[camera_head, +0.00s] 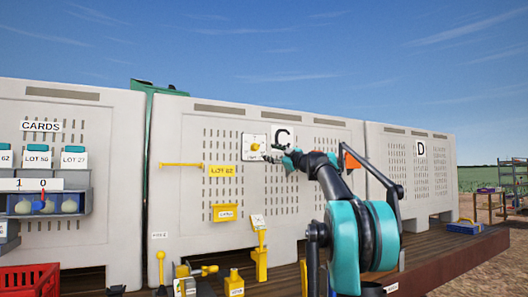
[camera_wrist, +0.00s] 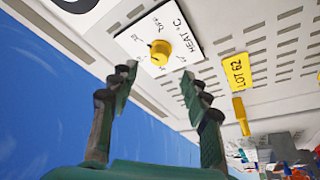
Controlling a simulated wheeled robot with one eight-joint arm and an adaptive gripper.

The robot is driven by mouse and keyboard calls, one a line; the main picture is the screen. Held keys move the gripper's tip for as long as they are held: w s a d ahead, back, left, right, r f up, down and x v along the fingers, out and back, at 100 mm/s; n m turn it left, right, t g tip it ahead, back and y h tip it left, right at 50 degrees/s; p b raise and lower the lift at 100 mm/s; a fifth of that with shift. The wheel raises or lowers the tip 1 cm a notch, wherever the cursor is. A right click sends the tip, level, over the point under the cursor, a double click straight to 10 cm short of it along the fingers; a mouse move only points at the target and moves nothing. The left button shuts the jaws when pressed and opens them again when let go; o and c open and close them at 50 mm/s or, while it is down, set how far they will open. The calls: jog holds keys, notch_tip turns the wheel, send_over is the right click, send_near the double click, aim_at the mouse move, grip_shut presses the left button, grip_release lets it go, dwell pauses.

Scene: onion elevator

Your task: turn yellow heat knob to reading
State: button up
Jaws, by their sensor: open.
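The yellow heat knob (camera_wrist: 160,50) sits on a white plate (camera_wrist: 181,22) marked "HEAT °C" in the wrist view. The plate is fixed to the slotted wall of the grey bin marked C. My gripper (camera_wrist: 157,75) is open, with its two fingers on either side below the knob and apart from it. In the head view the white plate (camera_head: 253,138) is left of the C sign, and my gripper (camera_head: 275,157) is near its lower right. The knob is small there, and its exact setting cannot be read.
A yellow "LOT 62" label (camera_head: 222,171) and a yellow bar (camera_head: 181,164) are on the same wall. Yellow levers and boxes (camera_head: 234,282) stand below. A red crate (camera_head: 28,279) is at lower left. The space around the plate looks clear.

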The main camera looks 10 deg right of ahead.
jog(key=shift+v, duration=2.05)
